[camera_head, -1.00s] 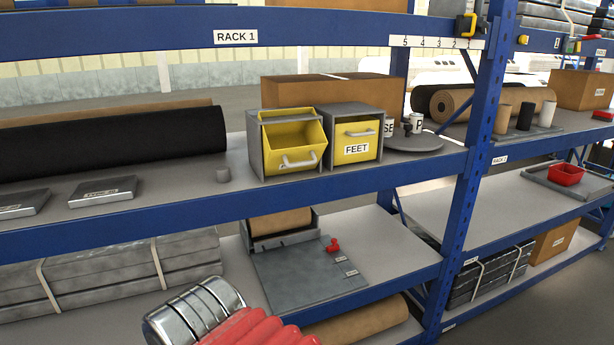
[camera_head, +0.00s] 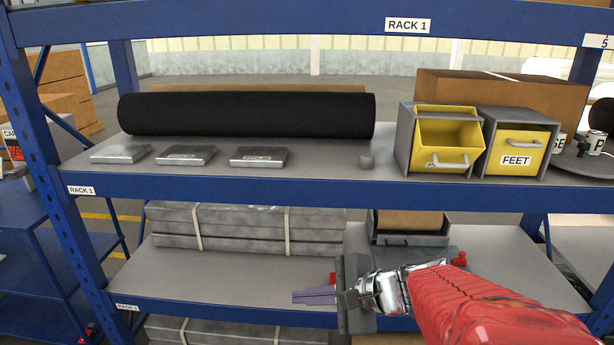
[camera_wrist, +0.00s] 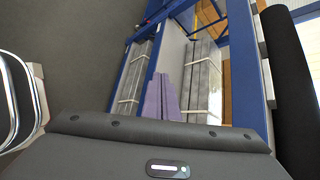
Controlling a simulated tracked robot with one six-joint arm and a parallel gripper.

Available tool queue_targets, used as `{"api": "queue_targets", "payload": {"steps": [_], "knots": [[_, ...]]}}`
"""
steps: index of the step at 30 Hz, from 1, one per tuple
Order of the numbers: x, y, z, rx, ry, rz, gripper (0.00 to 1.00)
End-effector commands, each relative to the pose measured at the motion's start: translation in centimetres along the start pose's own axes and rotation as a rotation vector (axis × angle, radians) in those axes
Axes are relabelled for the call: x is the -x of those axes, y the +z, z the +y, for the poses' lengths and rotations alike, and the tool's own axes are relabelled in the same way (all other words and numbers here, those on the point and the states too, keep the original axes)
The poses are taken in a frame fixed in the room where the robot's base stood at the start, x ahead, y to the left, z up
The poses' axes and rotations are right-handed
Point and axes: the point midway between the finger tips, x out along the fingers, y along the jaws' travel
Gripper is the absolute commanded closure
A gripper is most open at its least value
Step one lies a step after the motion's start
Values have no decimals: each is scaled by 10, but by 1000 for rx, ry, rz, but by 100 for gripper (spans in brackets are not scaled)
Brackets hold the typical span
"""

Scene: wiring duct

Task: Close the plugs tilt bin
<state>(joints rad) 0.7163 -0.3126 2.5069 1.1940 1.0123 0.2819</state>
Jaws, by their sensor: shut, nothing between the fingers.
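The yellow tilt bin (camera_head: 447,140) on the left of the grey pair of housings is tilted forward and open on the upper shelf. It has a grey handle, and the label below is mostly hidden, with only a "P" showing. The bin beside it, marked FEET (camera_head: 516,152), is shut. My gripper (camera_head: 300,296) is in front of the lower shelf, below and left of the bins and well apart from them. Its purple fingers are together and empty, pointing left. They also show in the wrist view (camera_wrist: 162,98), where no bin is seen.
The blue shelf beam (camera_head: 250,193) runs above my gripper. Strapped grey bundles (camera_head: 245,229) lie on the lower shelf.

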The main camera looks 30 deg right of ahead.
Motion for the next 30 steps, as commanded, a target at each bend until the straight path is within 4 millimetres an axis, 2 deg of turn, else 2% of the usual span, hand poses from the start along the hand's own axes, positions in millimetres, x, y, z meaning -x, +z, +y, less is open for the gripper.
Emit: {"api": "queue_targets", "payload": {"steps": [3,8,11,15,21,24,27,30], "knots": [[21,-28,-36,-204,-174,7,100],[60,-71,-80,-456,-419,2,100],[93,-101,-103,-600,-581,-8,100],[151,-148,-124,-786,-823,-28,100],[235,-204,-132,-978,-1135,-72,100],[261,-218,-130,-1024,-1228,-88,100],[273,-224,-128,-1044,-1270,-97,100],[275,-225,-128,-1047,-1278,-98,100]]}}
